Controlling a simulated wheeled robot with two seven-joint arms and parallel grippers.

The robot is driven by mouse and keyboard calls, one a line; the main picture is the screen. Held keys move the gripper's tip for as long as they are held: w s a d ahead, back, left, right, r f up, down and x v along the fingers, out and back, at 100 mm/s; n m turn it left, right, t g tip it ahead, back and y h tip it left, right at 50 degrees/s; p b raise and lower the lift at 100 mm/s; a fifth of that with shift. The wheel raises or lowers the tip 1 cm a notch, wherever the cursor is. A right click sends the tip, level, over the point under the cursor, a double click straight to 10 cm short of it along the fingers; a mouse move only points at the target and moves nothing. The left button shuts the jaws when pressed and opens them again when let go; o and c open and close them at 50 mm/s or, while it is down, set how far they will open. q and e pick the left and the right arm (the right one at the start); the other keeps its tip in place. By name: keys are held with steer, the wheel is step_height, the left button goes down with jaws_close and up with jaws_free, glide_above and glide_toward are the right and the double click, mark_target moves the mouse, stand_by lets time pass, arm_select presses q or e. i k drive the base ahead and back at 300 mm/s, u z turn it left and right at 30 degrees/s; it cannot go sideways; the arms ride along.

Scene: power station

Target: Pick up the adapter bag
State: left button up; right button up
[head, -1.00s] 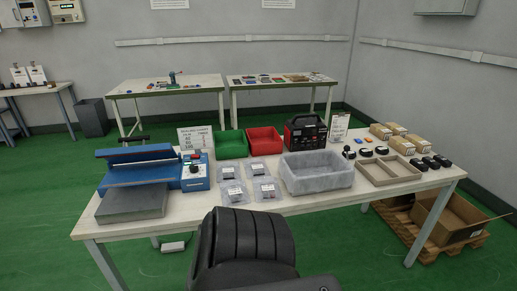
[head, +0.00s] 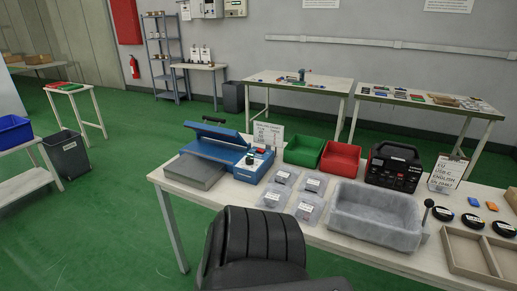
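Several clear bags with small dark items and white labels lie flat on the near white table (head: 345,243), in two rows. The back ones are a left bag (head: 284,176) and a right bag (head: 315,184). The front ones are a left bag (head: 272,198) and a right bag (head: 307,209). Which of them is the adapter bag I cannot tell, as the contents are too small. Neither of my grippers is in view.
Left of the bags stands a blue sealing machine (head: 220,146). Behind are a green bin (head: 303,151) and a red bin (head: 340,158). Right are a grey tub (head: 375,218), a black device (head: 393,166) and a beige divided tray (head: 468,250). Green floor is free on the left.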

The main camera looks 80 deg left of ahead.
mark_target(286, 176)
steer(key=u, duration=1.05)
steer(key=i, duration=0.9)
steer(key=u, duration=0.85)
